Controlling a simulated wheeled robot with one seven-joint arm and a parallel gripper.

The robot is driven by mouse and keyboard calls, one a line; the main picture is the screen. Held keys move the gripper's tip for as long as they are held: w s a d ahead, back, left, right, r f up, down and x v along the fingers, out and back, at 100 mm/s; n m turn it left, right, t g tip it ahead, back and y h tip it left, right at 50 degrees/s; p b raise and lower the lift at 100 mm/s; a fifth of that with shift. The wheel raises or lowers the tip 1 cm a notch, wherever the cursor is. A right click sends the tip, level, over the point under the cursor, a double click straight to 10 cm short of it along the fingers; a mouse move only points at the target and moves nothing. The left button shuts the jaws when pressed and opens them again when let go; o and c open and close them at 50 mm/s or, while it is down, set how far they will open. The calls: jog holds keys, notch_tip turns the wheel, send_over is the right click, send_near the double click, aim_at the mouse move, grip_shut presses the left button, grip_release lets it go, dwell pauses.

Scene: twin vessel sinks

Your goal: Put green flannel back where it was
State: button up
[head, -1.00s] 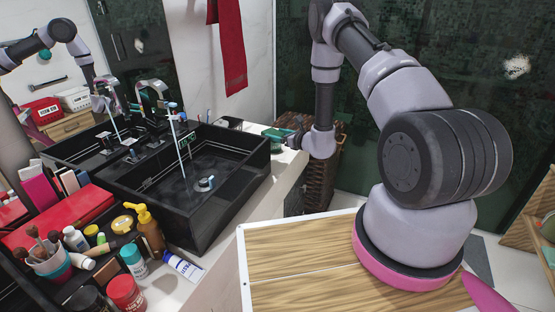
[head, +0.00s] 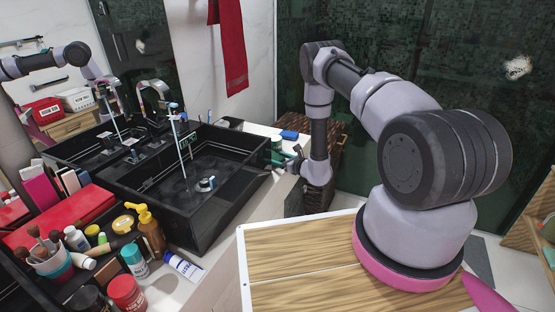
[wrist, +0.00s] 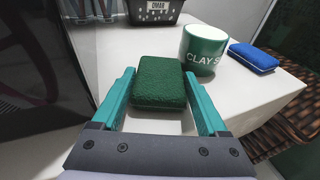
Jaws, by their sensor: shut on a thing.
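The green flannel (wrist: 160,82), a folded dark green block, is between the teal fingers of my gripper (wrist: 158,84) in the wrist view. My gripper is shut on it. The flannel is low over the white counter; I cannot tell whether it touches the surface. In the head view my gripper (head: 284,160) is at the counter's right end beside the black sink, and the flannel is hard to make out there.
A green cup labelled "CLAY S" (wrist: 204,52) stands just beyond the flannel to the right. A folded blue cloth (wrist: 253,57) lies right of it; it also shows in the head view (head: 289,134). A black basket (wrist: 155,12) stands behind. Bare counter lies between.

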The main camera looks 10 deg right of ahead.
jog(key=shift+f, duration=0.1)
jog(key=o, duration=1.4)
jog(key=shift+c, duration=0.2)
